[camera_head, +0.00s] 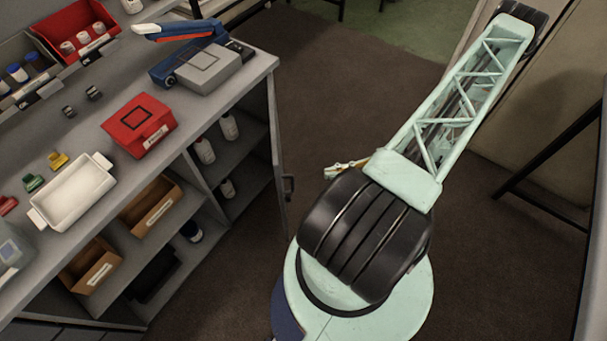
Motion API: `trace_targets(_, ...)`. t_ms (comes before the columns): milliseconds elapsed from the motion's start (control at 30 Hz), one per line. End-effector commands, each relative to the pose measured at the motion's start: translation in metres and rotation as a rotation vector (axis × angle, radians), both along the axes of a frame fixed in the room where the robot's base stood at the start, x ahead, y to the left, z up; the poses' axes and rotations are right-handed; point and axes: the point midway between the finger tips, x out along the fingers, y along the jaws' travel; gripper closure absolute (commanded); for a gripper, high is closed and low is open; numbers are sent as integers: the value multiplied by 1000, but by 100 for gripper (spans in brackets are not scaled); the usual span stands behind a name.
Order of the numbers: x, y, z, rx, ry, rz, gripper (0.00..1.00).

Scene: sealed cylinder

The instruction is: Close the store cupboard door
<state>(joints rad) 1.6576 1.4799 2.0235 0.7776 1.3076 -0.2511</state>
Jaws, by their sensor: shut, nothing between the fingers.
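The store cupboard (262,84) is the grey unit at left, its front open onto the shelves. Its door (278,150) stands open at the right end of the front, seen nearly edge-on, with a dark handle (288,187) on it. My gripper (333,171) shows only in small part, a pale tip poking out left of my arm, to the right of the door handle. A gap of floor shows between them in the picture. The gripper is shut and empty; the rest of it is hidden behind my arm.
On the worktop are a white tray (76,192), a red box (139,125) and a grey-blue device (200,66). Shelves hold cardboard bins (152,205) and bottles (204,150). Brown floor (320,85) is clear beyond the door. A dark-legged frame (545,155) stands at right.

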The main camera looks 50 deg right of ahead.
Motion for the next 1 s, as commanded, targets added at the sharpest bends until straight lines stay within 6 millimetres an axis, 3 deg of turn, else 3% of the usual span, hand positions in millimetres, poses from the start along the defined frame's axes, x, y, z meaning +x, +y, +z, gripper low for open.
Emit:
trace_targets(367,16,15,0,1,0,1,100)
trace_targets(1000,65,60,0,1,0,2,100)
